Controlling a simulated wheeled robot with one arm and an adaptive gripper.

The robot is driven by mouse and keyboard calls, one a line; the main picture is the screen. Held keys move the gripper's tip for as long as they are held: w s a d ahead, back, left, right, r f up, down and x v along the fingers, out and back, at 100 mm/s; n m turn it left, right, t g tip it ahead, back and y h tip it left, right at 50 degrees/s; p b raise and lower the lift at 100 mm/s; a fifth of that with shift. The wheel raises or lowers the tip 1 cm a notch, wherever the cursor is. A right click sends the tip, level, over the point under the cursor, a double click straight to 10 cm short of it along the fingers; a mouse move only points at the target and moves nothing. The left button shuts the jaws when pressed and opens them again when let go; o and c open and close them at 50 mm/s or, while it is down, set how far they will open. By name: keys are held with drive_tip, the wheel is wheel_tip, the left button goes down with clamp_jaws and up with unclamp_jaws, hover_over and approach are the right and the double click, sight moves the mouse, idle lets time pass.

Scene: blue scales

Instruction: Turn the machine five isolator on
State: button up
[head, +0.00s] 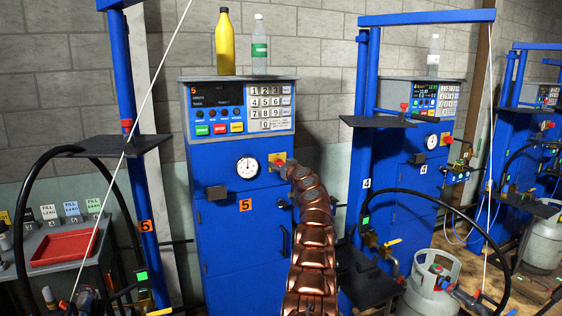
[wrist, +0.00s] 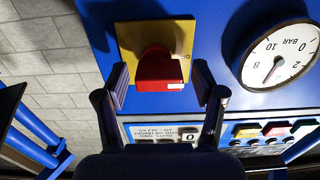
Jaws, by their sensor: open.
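The machine five cabinet (head: 240,225) is blue with an orange 5 label and stands in the middle of the head view. Its isolator (head: 275,158) is a yellow plate beside the gauge, partly hidden by my arm. In the wrist view, which is upside down, the isolator's red knob (wrist: 158,70) sticks out from the yellow plate (wrist: 126,36). My gripper (wrist: 160,82) is open, with one finger on each side of the red knob and a visible gap to both. In the head view my gripper's fingers are hard to make out at the isolator.
A round gauge (head: 247,167) sits just left of the isolator; it also shows in the wrist view (wrist: 280,56). A keypad panel (head: 240,108) is above. A yellow bottle (head: 225,42) and a clear bottle (head: 259,45) stand on top. Machine four (head: 405,180) is to the right.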

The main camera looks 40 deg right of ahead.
drive_tip(key=shift+d, duration=0.1)
drive_tip(key=shift+c, duration=0.3)
drive_tip(key=c, duration=1.1)
drive_tip(key=shift+m, duration=0.4)
drive_tip(key=m, duration=0.3)
drive_tip(key=shift+m+p, duration=0.4)
drive_tip(key=m, duration=0.4)
drive_tip(key=shift+d+m, duration=0.15)
drive_tip(key=shift+m, duration=0.15)
drive_tip(key=m+p, duration=0.1)
drive_tip(key=m, duration=0.4)
drive_tip(key=shift+d, duration=0.1)
drive_tip(key=shift+s+d+m+p, duration=0.1)
drive_tip(key=shift+m+p, duration=0.3)
drive_tip(key=shift+m, duration=1.4)
drive_tip(key=shift+f, duration=0.1)
